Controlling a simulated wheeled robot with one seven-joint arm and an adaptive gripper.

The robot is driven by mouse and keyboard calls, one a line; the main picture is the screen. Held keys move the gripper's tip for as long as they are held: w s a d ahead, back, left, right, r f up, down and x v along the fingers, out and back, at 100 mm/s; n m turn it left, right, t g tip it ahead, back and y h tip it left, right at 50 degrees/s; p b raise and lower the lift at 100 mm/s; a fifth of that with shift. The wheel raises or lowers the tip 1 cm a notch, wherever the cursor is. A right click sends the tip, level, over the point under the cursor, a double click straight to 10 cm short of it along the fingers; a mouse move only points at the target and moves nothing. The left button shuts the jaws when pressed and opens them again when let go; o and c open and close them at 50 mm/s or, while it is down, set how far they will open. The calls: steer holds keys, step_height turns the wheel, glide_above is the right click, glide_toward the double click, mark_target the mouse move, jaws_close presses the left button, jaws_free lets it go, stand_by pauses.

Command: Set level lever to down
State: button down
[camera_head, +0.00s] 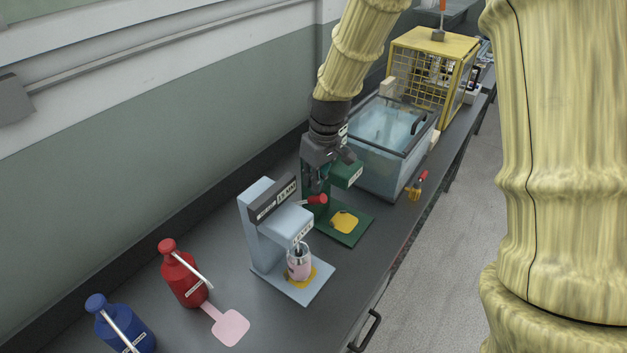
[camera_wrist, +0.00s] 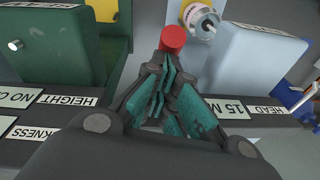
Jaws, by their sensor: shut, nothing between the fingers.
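A lever with a red knob (camera_head: 317,199) sticks out between the light blue machine (camera_head: 262,220) and the green machine (camera_head: 352,174). It seems to come from the light blue machine's side; its rod is mostly hidden in the wrist view, where the red knob (camera_wrist: 173,38) shows just beyond my fingertips. I cannot read a level label on it. My gripper (camera_head: 318,187) points down, just above and beside the knob, its fingers together and empty. The wrist view shows the closed fingertips (camera_wrist: 171,70) close to the knob; I cannot tell whether they touch.
A pink-labelled can (camera_head: 298,264) stands on the light blue machine's base. Red (camera_head: 183,277) and blue (camera_head: 124,326) bottle-shaped devices with levers stand at front left. A water tank (camera_head: 385,140) and yellow cage (camera_head: 433,68) stand behind. The wall runs along the left.

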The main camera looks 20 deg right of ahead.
steer(key=shift+s+f, duration=0.2)
steer(key=shift+s, duration=0.1)
steer(key=shift+w+r+p, duration=0.3)
steer(key=shift+r+p, duration=0.2)
steer(key=shift+p, duration=0.05)
steer(key=s+d+r+b, duration=0.1)
steer(key=s+d+r, duration=0.1)
steer(key=r, duration=0.8)
steer(key=shift+s+d+r+b, duration=0.2)
steer(key=shift+d+b, duration=0.15)
steer(key=shift+d, duration=0.15)
